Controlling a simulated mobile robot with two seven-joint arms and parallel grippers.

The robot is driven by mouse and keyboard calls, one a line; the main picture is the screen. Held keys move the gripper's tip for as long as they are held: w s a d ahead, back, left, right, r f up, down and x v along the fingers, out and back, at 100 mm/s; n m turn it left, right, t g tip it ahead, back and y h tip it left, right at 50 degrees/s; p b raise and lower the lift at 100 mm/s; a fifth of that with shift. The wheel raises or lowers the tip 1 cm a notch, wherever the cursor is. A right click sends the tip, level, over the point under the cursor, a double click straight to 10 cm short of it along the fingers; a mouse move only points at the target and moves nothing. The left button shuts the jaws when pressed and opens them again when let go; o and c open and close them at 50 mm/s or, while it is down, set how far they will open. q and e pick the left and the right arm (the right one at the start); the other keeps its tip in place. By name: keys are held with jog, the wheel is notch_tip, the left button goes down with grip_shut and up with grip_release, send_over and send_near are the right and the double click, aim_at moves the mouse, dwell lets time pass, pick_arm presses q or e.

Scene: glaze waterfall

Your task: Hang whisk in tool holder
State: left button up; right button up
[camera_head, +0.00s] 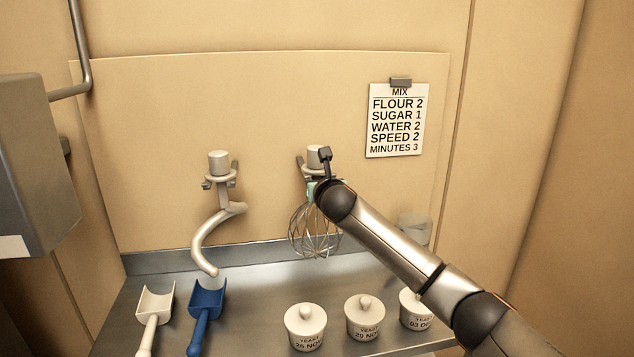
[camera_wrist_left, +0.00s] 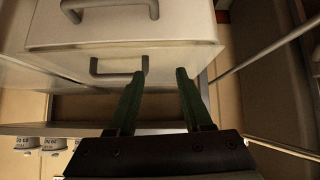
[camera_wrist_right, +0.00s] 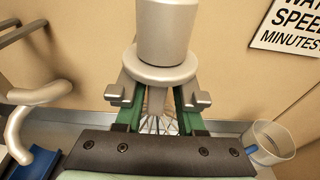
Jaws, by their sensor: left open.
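The whisk (camera_head: 315,232) hangs upright at the right-hand tool holder (camera_head: 303,170) on the back wall, its wires downward. In the right wrist view its thick grey top and round collar (camera_wrist_right: 165,72) sit over the two holder prongs (camera_wrist_right: 198,98). My right gripper (camera_wrist_right: 160,112) is just below the prongs, with one green finger on each side of the whisk's shaft and gaps showing, so it looks open. In the head view my right wrist hides part of the whisk. My left gripper (camera_wrist_left: 160,75) is open and empty, facing a pale drawer front with handles (camera_wrist_left: 118,72).
A dough hook (camera_head: 215,235) hangs in the left holder. A white scoop (camera_head: 155,305), a blue scoop (camera_head: 206,305) and lidded yeast jars (camera_head: 305,328) stand on the metal counter. A clear cup (camera_wrist_right: 268,142) is to the right. A grey box (camera_head: 35,170) juts out left.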

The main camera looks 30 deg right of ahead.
jog(key=shift+o, duration=1)
jog(key=shift+a+r, duration=0.15)
jog(key=shift+r, duration=0.2)
jog(key=shift+a+f, duration=0.1)
jog(key=shift+a, duration=0.05)
jog(key=shift+f, duration=0.2)
jog(key=shift+s, duration=0.15)
jog(key=b+v, duration=0.1)
jog(key=v, duration=1.1)
jog(key=shift+b, duration=0.3)
